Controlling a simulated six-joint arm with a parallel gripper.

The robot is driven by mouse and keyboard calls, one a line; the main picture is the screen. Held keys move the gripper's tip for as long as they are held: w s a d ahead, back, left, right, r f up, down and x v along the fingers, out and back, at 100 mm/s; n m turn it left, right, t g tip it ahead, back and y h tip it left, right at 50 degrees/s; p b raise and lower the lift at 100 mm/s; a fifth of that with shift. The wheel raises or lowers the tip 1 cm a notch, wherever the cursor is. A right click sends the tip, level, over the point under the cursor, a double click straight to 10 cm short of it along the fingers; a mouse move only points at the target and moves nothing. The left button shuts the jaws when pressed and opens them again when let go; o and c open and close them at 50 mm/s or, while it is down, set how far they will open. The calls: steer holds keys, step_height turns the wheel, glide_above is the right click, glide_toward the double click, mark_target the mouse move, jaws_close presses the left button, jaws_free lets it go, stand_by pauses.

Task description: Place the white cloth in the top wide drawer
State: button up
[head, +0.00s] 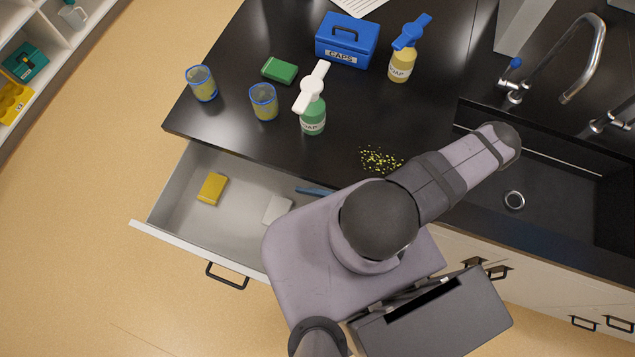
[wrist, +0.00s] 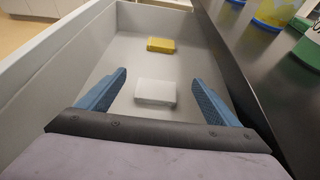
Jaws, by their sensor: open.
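The white cloth (head: 277,209) lies flat on the floor of the open wide drawer (head: 168,232), partly covered by my arm in the head view. In the wrist view the white cloth (wrist: 156,92) lies beyond and between my fingertips, apart from both. My gripper (wrist: 157,80) is open and empty, over the drawer, with its two blue fingers spread. In the head view only a bit of a blue finger (head: 313,191) shows beside my arm.
A yellow block (head: 212,189) lies in the drawer left of the cloth. Yellow crumbs (head: 380,159) lie near the counter edge.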

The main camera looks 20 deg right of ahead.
steer(key=shift+v, duration=3)
